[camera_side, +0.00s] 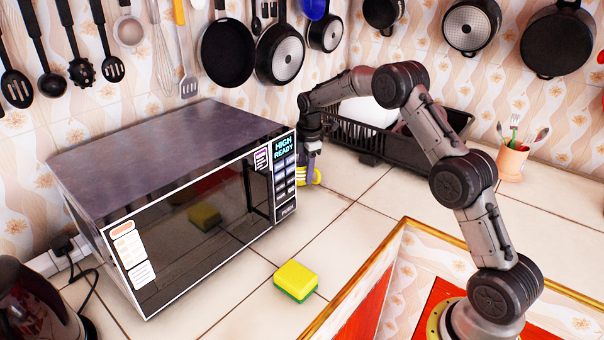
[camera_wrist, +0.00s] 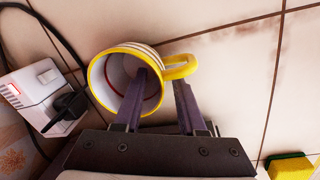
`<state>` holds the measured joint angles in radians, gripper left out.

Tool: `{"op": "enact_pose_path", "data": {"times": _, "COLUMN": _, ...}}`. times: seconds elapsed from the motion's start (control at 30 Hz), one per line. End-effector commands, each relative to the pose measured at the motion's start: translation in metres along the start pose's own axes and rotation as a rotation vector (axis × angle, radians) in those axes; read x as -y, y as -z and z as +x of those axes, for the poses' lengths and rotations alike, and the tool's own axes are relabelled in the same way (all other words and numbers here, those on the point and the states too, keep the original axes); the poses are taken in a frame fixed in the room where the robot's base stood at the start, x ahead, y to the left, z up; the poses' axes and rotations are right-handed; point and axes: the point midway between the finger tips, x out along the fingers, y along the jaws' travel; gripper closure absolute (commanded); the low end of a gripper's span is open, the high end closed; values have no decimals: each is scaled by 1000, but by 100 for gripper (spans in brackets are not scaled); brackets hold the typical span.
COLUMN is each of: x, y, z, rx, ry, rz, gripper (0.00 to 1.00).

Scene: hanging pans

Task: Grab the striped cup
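The striped cup (camera_wrist: 118,80) is white inside with a yellow rim and a yellow handle (camera_wrist: 180,69). In the wrist view its mouth faces the camera, and dark stripes show along its outer side. My gripper (camera_wrist: 160,84) is open around part of the cup's wall. The left finger reaches into the mouth, and the right finger is outside by the handle. A gap shows between the fingers, and I cannot tell whether either touches the cup. In the side view the cup (camera_side: 315,176) is mostly hidden behind my gripper (camera_side: 308,172) and the microwave's right edge.
A microwave (camera_side: 170,160) stands close left of my gripper. A black dish rack (camera_side: 375,142) is behind to the right. A yellow-green sponge (camera_side: 296,280) lies in front on clear tiles. A socket with a plug (camera_wrist: 48,100) is left of the cup in the wrist view.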

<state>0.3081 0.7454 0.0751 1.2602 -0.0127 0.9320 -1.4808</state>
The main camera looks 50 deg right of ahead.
Motion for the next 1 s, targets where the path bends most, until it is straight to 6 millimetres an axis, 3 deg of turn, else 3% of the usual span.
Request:
{"op": "enact_pose_path", "data": {"times": 0.13, "x": 1, "y": -1, "z": 14, "rx": -1, "ry": 2, "rz": 1, "gripper": 60}}
{"op": "enact_pose_path", "data": {"times": 0.4, "x": 1, "y": -1, "z": 16, "rx": -1, "ry": 1, "rz": 1, "gripper": 62}}
{"op": "enact_pose_path", "data": {"times": 0.6, "x": 1, "y": -1, "z": 15, "rx": -1, "ry": 1, "rz": 1, "gripper": 98}}
{"op": "enact_pose_path", "data": {"times": 0.63, "x": 1, "y": -1, "z": 15, "rx": -1, "ry": 1, "rz": 1, "gripper": 100}}
{"op": "enact_pose_path", "data": {"times": 1.0, "x": 1, "y": -1, "z": 15, "rx": -1, "ry": 1, "rz": 1, "gripper": 100}}
